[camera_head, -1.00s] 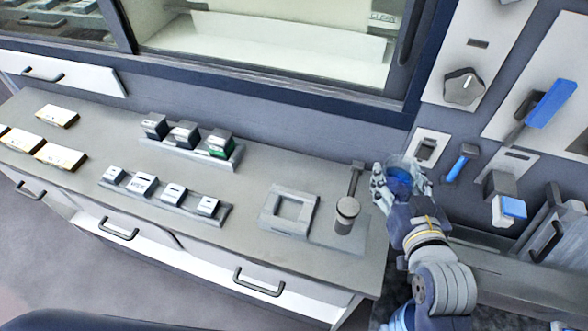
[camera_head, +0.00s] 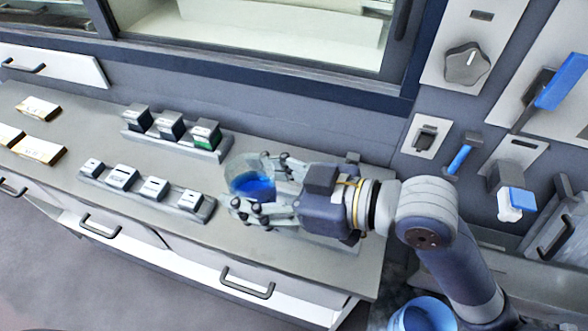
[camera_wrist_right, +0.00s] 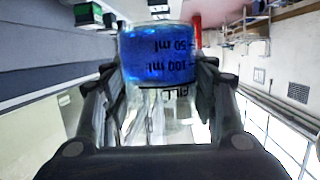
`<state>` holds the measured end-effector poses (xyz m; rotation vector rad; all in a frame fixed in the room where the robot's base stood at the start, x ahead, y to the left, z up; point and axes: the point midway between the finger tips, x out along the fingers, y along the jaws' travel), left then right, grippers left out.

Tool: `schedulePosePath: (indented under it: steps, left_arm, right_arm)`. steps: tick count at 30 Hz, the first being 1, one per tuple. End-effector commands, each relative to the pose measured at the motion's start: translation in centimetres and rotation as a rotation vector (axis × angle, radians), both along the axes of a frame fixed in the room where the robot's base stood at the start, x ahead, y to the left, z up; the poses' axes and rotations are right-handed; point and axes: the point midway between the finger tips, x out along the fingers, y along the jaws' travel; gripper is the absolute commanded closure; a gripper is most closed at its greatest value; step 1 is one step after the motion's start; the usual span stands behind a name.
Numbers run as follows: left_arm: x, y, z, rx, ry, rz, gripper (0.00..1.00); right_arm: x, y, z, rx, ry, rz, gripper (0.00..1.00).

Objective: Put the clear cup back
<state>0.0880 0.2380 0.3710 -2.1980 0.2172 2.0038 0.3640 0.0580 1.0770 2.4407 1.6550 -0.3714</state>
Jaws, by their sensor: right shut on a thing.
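The clear cup (camera_head: 249,178) holds blue liquid and is gripped above the grey counter in the head view. My right gripper (camera_head: 268,190) is shut on it, with fingers on both sides. In the right wrist view the cup (camera_wrist_right: 160,55) sits between the fingertips, with printed marks reading 50 ml and 100 ml appearing upside down. The square-holed holder seen earlier on the counter is now hidden behind my right gripper and the cup. Whether the cup touches anything below cannot be told. My left gripper is not in view.
A rack of dark blocks (camera_head: 172,128), one with green, stands behind left of the cup. A front rack of small white-topped blocks (camera_head: 153,188) is close at its left. Yellow-edged white boxes (camera_head: 38,149) lie far left. Wall panels with a knob (camera_head: 466,64) and blue levers (camera_head: 560,80) are at right.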

Motion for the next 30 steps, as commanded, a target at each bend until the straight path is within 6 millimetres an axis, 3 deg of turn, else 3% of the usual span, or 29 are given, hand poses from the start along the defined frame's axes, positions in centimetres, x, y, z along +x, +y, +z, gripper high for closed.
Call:
schedulePosePath:
  steps: [4, 8, 12, 24, 30]
  left_arm:
    - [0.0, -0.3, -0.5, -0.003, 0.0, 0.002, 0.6]
    - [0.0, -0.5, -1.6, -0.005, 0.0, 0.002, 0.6]
    - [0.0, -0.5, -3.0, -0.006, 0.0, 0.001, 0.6]
    - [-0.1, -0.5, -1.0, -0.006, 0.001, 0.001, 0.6]
    - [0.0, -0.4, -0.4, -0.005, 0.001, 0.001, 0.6]
  right_arm:
    - [-1.1, 0.2, -0.7, 0.0, 0.0, 0.056, 0.8]
    - [-0.3, 0.0, -1.1, 0.002, -0.003, 0.066, 0.8]
    - [2.0, -0.7, -1.0, 0.004, -0.004, 0.064, 0.8]
    - [11.0, -3.7, -0.4, 0.005, 0.002, 0.063, 0.8]
    - [14.4, -4.8, -0.4, 0.005, 0.001, 0.064, 0.8]
